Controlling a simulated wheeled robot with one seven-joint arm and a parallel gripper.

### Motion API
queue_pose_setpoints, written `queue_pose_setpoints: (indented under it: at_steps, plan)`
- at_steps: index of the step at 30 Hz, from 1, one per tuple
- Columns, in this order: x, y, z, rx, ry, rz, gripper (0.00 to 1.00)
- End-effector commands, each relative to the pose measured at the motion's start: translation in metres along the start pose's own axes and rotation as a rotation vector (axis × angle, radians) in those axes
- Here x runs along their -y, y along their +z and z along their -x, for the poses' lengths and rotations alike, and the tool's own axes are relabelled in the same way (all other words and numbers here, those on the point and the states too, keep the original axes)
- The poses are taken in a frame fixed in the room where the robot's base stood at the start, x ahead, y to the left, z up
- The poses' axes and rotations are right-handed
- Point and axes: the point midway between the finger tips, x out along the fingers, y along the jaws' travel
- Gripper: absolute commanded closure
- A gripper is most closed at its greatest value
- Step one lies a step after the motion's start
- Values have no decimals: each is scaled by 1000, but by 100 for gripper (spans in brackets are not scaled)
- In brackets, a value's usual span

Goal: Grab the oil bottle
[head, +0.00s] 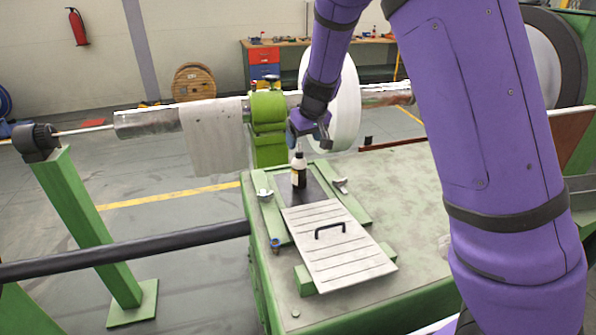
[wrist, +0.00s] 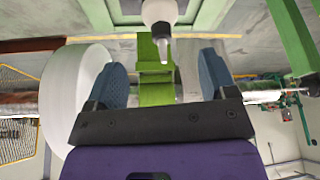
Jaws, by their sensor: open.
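The oil bottle (head: 299,174) stands upright on the dark plate at the far end of the green machine table. My gripper (head: 309,139) is just above and behind the bottle in the head view. In the wrist view, which is upside down, my gripper (wrist: 162,76) has its two blue fingers spread wide with nothing between them. The bottle's white top and tapered nozzle (wrist: 162,32) show beyond the fingertips, roughly centred between them. The bottle's lower body is cut off there.
A slatted metal cover (head: 345,257) with a black handle lies in front of the bottle. Wing clamps (head: 341,185) stand on the green rails on both sides. A green bearing block (head: 268,115) and a white disc (head: 343,105) stand close behind.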

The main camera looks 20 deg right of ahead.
Motion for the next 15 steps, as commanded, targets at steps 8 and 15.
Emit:
queue_pose_setpoints:
  at_steps: [8, 15]
  plan:
    - [0, 0, -20, 1, 0, -1, 22]
    - [3, -3, -46, 3, 1, 0, 22]
